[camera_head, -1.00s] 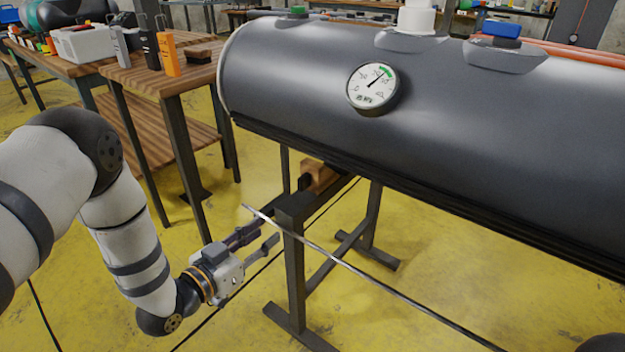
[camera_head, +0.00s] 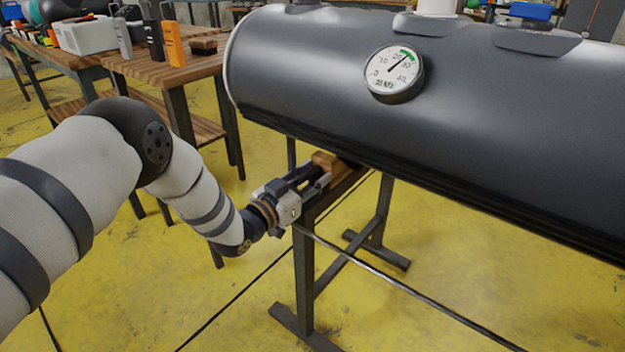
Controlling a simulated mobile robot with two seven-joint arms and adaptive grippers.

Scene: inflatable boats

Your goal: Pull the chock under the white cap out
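The wooden chock (camera_head: 327,161) is a brown block on top of the dark metal stand (camera_head: 304,250), under the near left part of the grey boat tube (camera_head: 480,110). The white cap (camera_head: 437,6) sits on top of the tube, cut by the upper picture edge. My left gripper (camera_head: 318,178) is at the chock's near end, its two fingers apart and pointing at it. The chock's near end, where a dark part showed earlier, is now mostly hidden by the fingers. I cannot tell whether they touch it. My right gripper is out of view.
A round pressure gauge (camera_head: 394,73) is on the tube's side, and a blue cap (camera_head: 531,11) is at the top right. A thin dark rod runs from near my gripper to the lower right. A wooden table (camera_head: 165,67) stands behind left. The yellow floor is mostly open.

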